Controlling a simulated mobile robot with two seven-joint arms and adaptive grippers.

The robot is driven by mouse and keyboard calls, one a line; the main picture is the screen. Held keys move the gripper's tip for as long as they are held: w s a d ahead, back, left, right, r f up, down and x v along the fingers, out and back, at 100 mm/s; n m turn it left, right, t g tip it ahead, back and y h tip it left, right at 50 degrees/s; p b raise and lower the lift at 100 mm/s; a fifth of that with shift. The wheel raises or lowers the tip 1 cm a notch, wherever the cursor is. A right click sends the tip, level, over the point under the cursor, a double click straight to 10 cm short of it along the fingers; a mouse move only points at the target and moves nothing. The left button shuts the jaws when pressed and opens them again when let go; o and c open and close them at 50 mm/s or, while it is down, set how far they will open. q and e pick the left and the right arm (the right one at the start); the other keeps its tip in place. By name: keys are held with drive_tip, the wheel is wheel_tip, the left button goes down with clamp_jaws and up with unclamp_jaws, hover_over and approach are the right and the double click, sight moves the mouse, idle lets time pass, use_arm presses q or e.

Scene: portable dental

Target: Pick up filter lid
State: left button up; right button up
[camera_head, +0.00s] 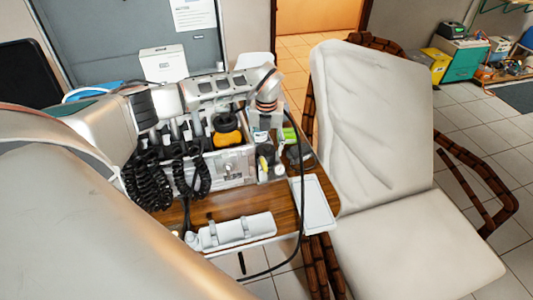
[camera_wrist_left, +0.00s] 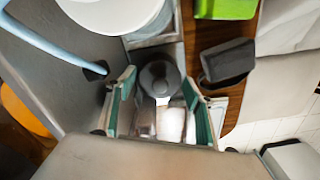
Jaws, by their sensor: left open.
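My left gripper (camera_head: 264,124) is at the right end of the dental unit in the head view, pointing down. In the left wrist view it (camera_wrist_left: 160,80) is open, with a green-padded finger on each side. Between the fingers is a dark grey round knob-like piece (camera_wrist_left: 158,74), which looks like the filter lid. I cannot tell whether either finger touches it. In the head view the gripper hides this piece. My right gripper is not in view.
A white round container (camera_wrist_left: 150,27) stands close by the fingers, with a light-blue tube left of it. A dark grey block (camera_wrist_left: 228,62) and a green box (camera_wrist_left: 225,8) are to the right. A white tray (camera_head: 314,205) and a padded chair (camera_head: 365,130) are nearby.

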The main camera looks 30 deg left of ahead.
sight(266, 146)
use_arm(q)
drive_tip(key=shift+f, duration=0.1)
drive_tip(key=shift+c, duration=0.4)
drive_tip(key=c, duration=0.6)
drive_tip(key=shift+c, duration=0.2)
wheel_tip(266, 146, up, 20)
